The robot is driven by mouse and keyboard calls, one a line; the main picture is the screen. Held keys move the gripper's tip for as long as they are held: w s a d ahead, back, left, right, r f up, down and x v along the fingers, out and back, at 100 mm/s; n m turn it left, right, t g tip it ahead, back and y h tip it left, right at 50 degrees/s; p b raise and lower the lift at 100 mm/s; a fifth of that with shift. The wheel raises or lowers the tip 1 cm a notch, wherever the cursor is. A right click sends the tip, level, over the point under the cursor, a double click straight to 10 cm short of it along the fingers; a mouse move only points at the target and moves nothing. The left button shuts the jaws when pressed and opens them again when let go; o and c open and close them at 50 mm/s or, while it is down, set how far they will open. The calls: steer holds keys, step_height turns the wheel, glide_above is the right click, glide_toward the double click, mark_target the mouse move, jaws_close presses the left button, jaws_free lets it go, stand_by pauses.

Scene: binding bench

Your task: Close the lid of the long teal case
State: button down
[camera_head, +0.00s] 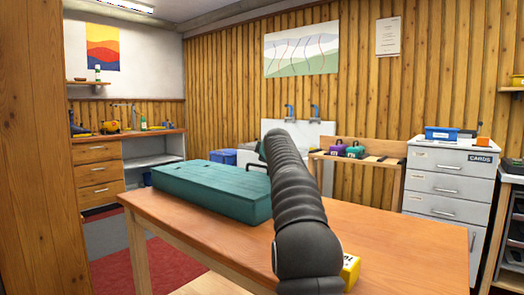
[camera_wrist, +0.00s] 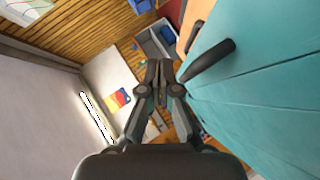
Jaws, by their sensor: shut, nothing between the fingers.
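The long teal case (camera_head: 205,188) lies on the wooden table, left of my arm in the head view. Its lid looks flat and down on the body; I cannot tell whether it is fully shut. In the wrist view the teal case (camera_wrist: 265,90) fills the right side, with a dark handle (camera_wrist: 208,62) standing out from it. My gripper (camera_wrist: 158,68) is shut and empty, left of the handle and apart from it in that picture. In the head view my arm hides the gripper and the right end of the case.
The wooden table (camera_head: 405,250) is clear on the right, except for a yellow object (camera_head: 350,270) partly behind my arm. A rack (camera_head: 358,155) with small coloured cases stands behind. A drawer cabinet (camera_head: 445,180) stands at the right, and a wooden post (camera_head: 40,150) at the left.

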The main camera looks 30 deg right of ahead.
steer(key=shift+d+f, duration=0.1)
steer(key=shift+f, duration=0.25)
stand_by(0.3)
steer(key=v, duration=1.2)
steer(key=shift+d, duration=0.1)
